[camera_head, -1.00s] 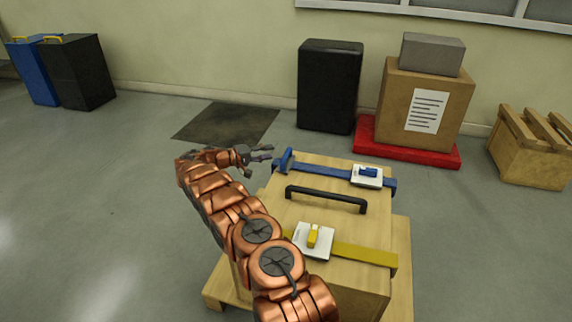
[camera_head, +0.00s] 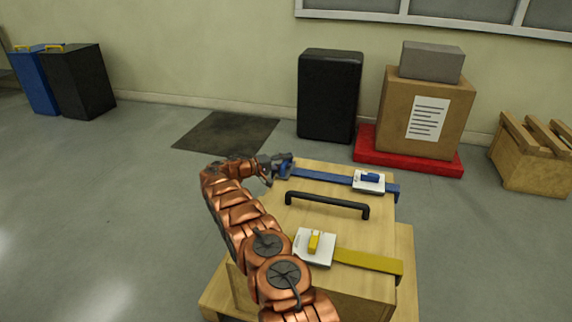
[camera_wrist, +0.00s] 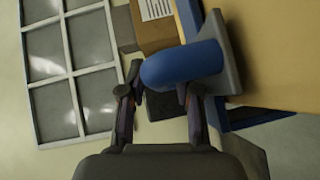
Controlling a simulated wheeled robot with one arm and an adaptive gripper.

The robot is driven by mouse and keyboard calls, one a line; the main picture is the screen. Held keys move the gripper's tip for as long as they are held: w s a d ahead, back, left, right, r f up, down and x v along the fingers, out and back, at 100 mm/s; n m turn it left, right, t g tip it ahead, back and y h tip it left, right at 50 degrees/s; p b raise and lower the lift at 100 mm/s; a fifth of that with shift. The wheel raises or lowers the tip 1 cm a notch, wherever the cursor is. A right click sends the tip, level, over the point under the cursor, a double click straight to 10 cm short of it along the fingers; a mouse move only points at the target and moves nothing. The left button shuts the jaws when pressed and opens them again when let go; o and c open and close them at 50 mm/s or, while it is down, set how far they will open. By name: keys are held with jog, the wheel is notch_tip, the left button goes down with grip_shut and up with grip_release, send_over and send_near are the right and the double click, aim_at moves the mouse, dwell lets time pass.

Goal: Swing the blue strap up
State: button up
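The blue strap (camera_head: 318,177) lies across the far side of the wooden box top (camera_head: 338,225). A blue turn-piece sits on a white plate (camera_head: 361,186) near its right end. At its left end a raised blue end piece is partly covered by my gripper (camera_head: 273,166). In the wrist view the rounded blue end piece (camera_wrist: 185,66) lies in front of my gripper (camera_wrist: 163,84).
A black handle (camera_head: 326,204) stands up mid-lid. A yellow strap (camera_head: 368,262) with a yellow turn-piece on a white plate crosses the near side. A black case (camera_head: 329,95) and a cardboard box (camera_head: 424,108) stand by the wall.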

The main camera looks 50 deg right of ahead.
jog(key=shift+d, duration=0.15)
grip_shut()
dwell(0.5)
